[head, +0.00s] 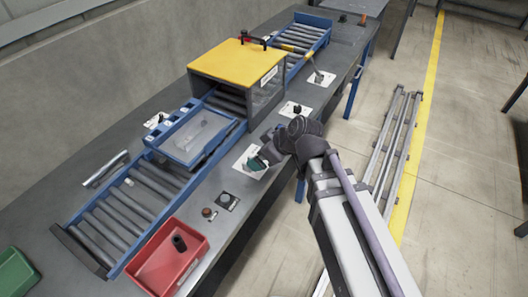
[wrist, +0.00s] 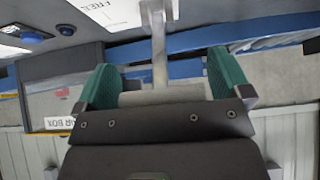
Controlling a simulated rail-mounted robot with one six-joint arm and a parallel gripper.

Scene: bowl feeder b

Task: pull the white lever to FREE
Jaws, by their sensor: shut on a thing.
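The white lever (wrist: 159,45) shows in the wrist view as a pale upright stem running down from its mount at the top. It ends in a wide pale grip bar (wrist: 165,96) between my two green fingers. My gripper (wrist: 160,66) is shut on this bar, with a finger at each end. A white plate with the word FREE (wrist: 108,12) lies left of the stem. In the head view my gripper (head: 261,160) is low over a white plate (head: 241,166) at the bench's front edge. The lever there is mostly hidden behind my gripper.
A yellow-topped machine (head: 238,63) stands behind my gripper. A roller conveyor with a blue tray (head: 183,155) runs to the left. A red bin (head: 147,274) is near the front left. Another lever (head: 317,74) and a black knob (head: 297,109) are further right along the bench.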

